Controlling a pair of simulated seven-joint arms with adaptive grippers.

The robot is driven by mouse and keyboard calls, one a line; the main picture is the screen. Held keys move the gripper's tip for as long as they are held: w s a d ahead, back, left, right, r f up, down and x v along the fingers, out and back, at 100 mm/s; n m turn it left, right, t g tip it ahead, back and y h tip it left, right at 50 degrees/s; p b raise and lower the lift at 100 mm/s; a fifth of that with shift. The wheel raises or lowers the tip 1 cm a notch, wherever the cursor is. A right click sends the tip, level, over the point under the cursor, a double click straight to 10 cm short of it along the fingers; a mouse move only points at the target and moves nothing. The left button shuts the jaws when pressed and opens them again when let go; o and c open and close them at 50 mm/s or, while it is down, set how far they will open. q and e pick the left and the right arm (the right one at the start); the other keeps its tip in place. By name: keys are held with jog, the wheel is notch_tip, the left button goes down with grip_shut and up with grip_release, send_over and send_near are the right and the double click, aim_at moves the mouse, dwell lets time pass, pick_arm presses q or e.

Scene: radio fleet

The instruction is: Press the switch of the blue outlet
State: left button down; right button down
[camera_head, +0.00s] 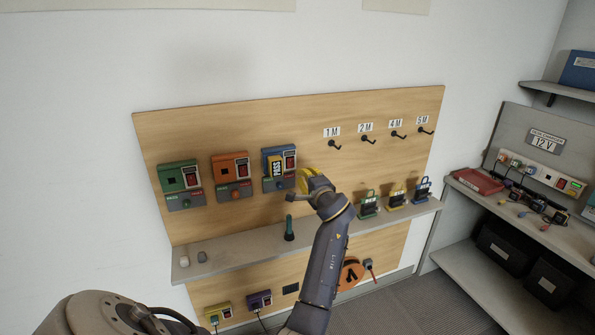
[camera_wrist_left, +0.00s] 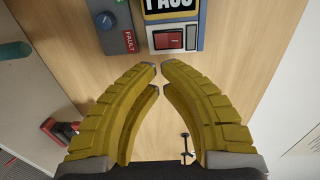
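The blue outlet (camera_head: 267,156) is the rightmost of three wall outlets on the wooden board. In the left wrist view the red switch (camera_wrist_left: 170,40) is just beyond my fingertips, on the blue outlet's near edge (camera_wrist_left: 200,38). My left gripper (camera_head: 303,178) is right of the outlet. Its yellow fingers (camera_wrist_left: 155,66) have their tips together, holding nothing, with a visible gap before the switch. My right gripper is not in view.
The orange outlet (camera_head: 222,158) and green outlet (camera_head: 170,168) are to the left. A grey strip with a blue knob (camera_wrist_left: 105,20) adjoins the blue outlet. A shelf (camera_head: 250,248) runs below, bearing a dark green bottle-like object (camera_head: 289,230). Hooks (camera_head: 366,139) are at upper right.

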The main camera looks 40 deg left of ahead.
pick_arm(q)
jog(key=v, duration=0.6)
jog(key=shift+f, duration=0.15)
dwell(0.3)
